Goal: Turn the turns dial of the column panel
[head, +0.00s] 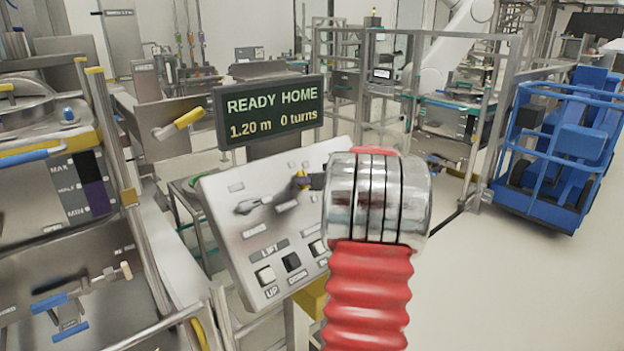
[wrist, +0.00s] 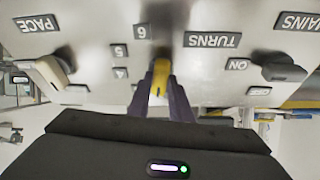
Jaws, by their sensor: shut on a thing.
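The column panel (head: 222,190) is a tilted grey plate below a dark display (head: 268,108) that reads "READY HOME, 1.20 m, 0 turns". The turns dial (wrist: 157,78) is a yellow-faced knob beside the TURNS label (wrist: 212,40), with marks 4, 5 and 6 near it. My gripper (wrist: 160,92) is shut on the dial, one dark finger on each side. My arm hides the panel's right part.
The PACE knob (wrist: 45,76) and a switch (wrist: 283,70) by the ON and MAINS labels flank the dial. UP (head: 265,275) and DOWN (head: 291,262) buttons sit lower on the panel. A blue cart (head: 560,150) stands at right; the floor before it is clear.

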